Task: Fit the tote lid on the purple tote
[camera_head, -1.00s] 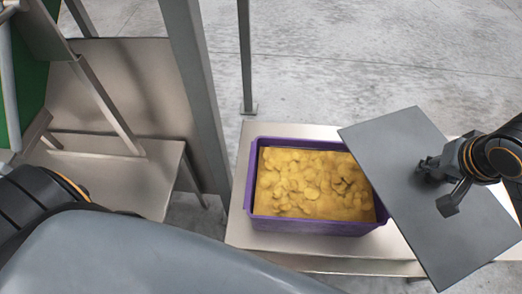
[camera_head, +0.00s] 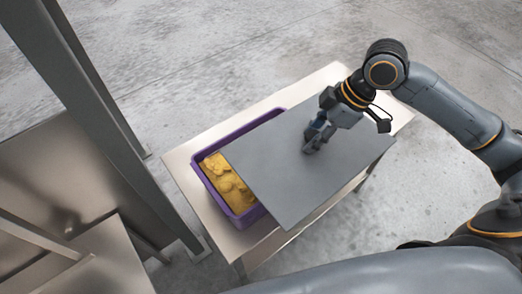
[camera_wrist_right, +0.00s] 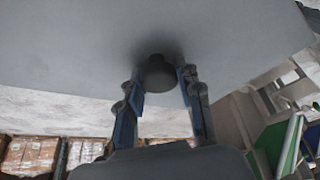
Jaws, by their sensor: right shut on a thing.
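The purple tote (camera_head: 211,188) stands on a pale metal table, filled with lumpy yellow contents (camera_head: 228,182). The tote lid (camera_head: 290,185) is a flat grey plate with a dark knob (camera_wrist_right: 160,74). My right gripper (camera_head: 312,142) is shut on the knob and holds the lid roughly flat. The lid overlaps the tote's right part and is offset to the right. The left end of the tote shows uncovered. I cannot tell whether lid and tote touch. In the right wrist view the fingers (camera_wrist_right: 160,80) flank the knob under the lid's grey face. My left gripper is out of view.
The table (camera_head: 183,165) has bare room left of the tote and at its far right end. A grey post (camera_head: 110,130) stands left of the table, beside another metal surface (camera_head: 90,180). In the right wrist view, stacked boxes (camera_wrist_right: 30,152) show far off.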

